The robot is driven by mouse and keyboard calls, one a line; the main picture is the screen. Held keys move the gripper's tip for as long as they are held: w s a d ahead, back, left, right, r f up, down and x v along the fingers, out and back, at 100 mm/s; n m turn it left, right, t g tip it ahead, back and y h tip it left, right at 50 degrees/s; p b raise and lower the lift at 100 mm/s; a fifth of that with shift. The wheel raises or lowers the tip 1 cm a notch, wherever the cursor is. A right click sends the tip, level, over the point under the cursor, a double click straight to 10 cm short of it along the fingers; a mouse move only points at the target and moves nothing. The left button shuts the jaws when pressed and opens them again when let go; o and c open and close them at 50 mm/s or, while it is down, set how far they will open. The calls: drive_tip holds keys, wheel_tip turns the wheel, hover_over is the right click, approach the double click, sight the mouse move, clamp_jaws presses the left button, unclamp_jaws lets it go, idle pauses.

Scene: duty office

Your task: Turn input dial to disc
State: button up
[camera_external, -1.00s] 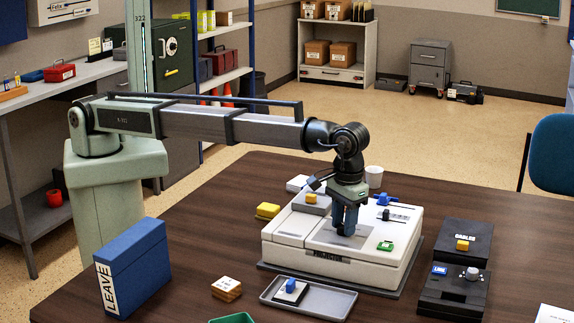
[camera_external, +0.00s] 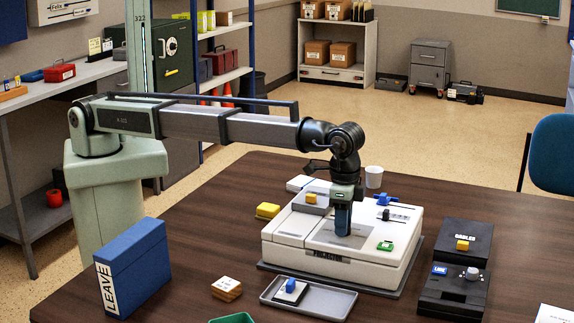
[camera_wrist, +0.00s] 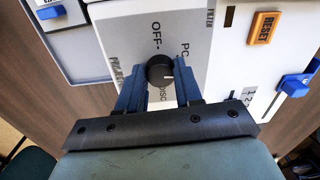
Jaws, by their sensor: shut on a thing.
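The black round input dial (camera_wrist: 160,72) is on a pale panel of the white console (camera_external: 283,250). In the wrist view it sits between the two blue fingers of my gripper (camera_wrist: 160,84), which is shut on it. Labels around the dial include OFF, PC and DISC; a partly covered one is at the left. The dial's small white mark points right, seemingly between PC and DISC. In the external view my gripper (camera_external: 342,218) points down at the console's top, and the dial is hidden.
An orange RESET button (camera_wrist: 263,28) and a blue slider (camera_wrist: 297,85) are right of the dial. A grey tray (camera_external: 335,301) lies in front of the console. Black boxes (camera_external: 453,292) stand at the right. A blue LEAVE binder (camera_external: 140,265) stands at the left.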

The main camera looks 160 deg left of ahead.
drive_tip(key=m, duration=0.4)
drive_tip(key=shift+s+m, duration=0.1)
drive_tip(key=shift+m, duration=0.2)
drive_tip(key=m, duration=0.3)
drive_tip(key=shift+m, duration=0.3)
drive_tip(key=m, duration=0.3)
drive_tip(key=shift+m+t, duration=0.3)
drive_tip(key=shift+a+m, duration=0.1)
drive_tip(key=shift+m, duration=1.8)
drive_tip(key=o, duration=1)
drive_tip(key=shift+o, duration=0.2)
drive_tip(key=shift+r, duration=0.1)
wheel_tip(320, 180, up, 14)
drive_tip(key=shift+s+d, duration=0.2)
drive_tip(key=shift+d, duration=0.1)
